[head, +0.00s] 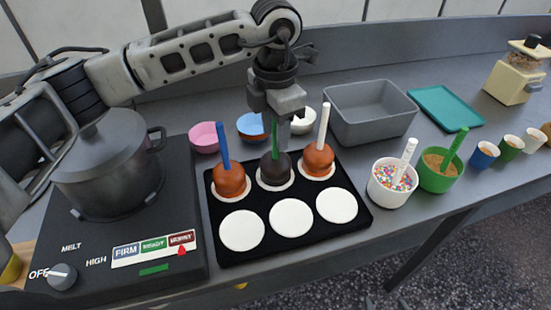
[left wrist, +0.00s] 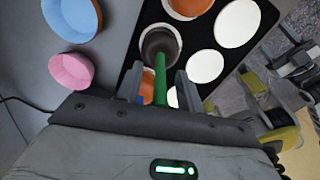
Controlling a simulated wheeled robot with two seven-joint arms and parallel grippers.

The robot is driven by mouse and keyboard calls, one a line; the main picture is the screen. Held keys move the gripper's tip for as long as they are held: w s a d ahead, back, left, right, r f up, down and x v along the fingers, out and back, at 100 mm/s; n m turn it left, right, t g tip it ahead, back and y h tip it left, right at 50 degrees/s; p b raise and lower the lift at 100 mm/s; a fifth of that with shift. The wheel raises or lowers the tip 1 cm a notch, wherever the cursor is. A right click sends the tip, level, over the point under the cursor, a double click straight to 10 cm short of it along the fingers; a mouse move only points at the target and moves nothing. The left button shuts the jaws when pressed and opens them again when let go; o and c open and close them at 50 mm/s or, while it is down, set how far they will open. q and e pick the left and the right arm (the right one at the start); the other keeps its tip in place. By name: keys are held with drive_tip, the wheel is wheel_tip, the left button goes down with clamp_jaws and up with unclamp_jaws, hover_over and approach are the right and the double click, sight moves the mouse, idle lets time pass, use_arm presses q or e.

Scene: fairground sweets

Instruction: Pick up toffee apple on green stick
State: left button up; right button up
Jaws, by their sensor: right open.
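The toffee apple on a green stick (head: 275,171) has a dark brown coating and stands upright on a white disc in the back middle of the black tray (head: 266,251). In the left wrist view, its dark top (left wrist: 160,43) and green stick show. My left gripper (head: 284,121) is directly above it, pointing down. Its fingers (left wrist: 159,88) are apart on either side of the green stick, with visible gaps. My right gripper (left wrist: 285,66) seems to show small at the right of the left wrist view, away from the tray; it is open.
Apples on a blue stick (head: 229,181) and a white stick (head: 318,161) stand close on either side. A pot (head: 105,170) on a hob is left. A grey bin (head: 371,113) is behind. Sprinkle cup (head: 391,186) and green cup (head: 438,172) are right. Three front discs are empty.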

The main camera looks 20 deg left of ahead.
use_arm(q)
clamp_jaws()
idle(0.3)
